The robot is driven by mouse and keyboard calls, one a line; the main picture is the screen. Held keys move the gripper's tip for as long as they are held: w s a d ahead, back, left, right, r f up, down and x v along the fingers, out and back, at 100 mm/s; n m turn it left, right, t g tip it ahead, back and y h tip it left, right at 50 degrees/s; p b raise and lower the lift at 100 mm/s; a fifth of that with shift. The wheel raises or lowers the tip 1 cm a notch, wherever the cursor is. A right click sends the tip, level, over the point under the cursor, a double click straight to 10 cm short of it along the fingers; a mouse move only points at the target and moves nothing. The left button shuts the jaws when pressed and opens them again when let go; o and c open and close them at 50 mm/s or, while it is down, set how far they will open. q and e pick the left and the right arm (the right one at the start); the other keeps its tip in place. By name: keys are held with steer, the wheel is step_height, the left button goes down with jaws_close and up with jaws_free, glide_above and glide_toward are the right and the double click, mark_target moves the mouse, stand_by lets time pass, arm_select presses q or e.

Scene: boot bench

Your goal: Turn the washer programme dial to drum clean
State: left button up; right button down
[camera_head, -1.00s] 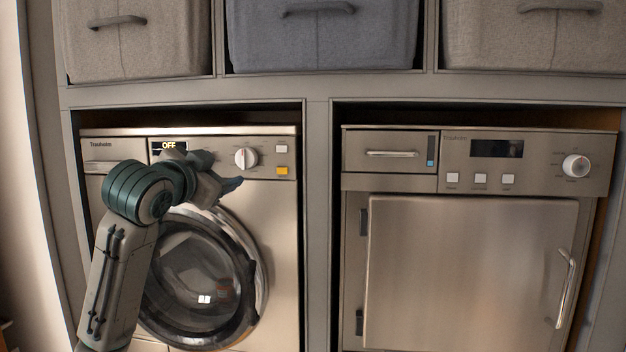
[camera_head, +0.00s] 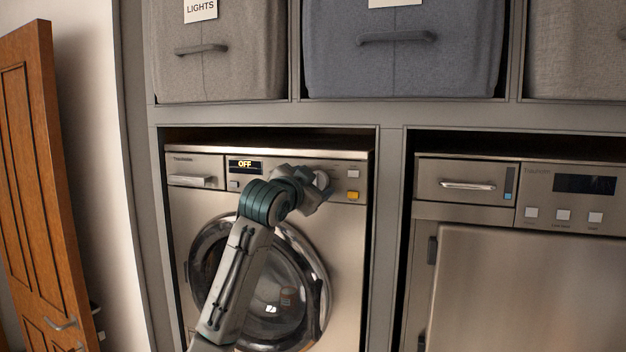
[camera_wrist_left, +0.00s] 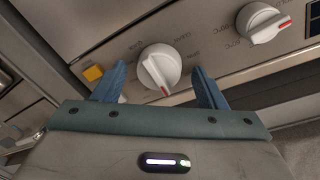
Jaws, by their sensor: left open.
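The washer (camera_head: 190,215) is the left machine, and its display (camera_head: 244,165) reads OFF. In the left wrist view a round white dial (camera_wrist_left: 160,66) with a red mark at its lower edge sits between my left fingers. A second white dial (camera_wrist_left: 258,22), also red-marked, is at the upper right. Both have small labels around them, too blurred to read surely. My left gripper (camera_head: 318,190) is open at the washer's panel and covers most of the near dial in the head view. It also shows in the left wrist view (camera_wrist_left: 160,87), fingers on either side; contact cannot be told.
A yellow button (camera_head: 353,195) lies right of the dial, with a pale button (camera_head: 353,173) above it. A second machine (camera_head: 520,290) stands to the right. Fabric bins (camera_head: 400,70) fill the shelf above. A wooden door (camera_head: 40,180) stands at the left.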

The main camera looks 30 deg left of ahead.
arm_select(q)
steer(key=c, duration=1)
steer(key=shift+f, duration=0.1)
steer(key=n+y+b, duration=0.1)
steer(key=n+b, duration=0.5)
steer(key=n, duration=0.2)
steer(key=n+b, duration=0.6)
steer(key=n, duration=0.3)
steer(key=n+y+b, duration=0.1)
steer(key=n+b, duration=0.5)
steer(key=n, duration=0.2)
steer(key=shift+f+n+y+b, duration=0.3)
steer(key=shift+n+b, duration=0.1)
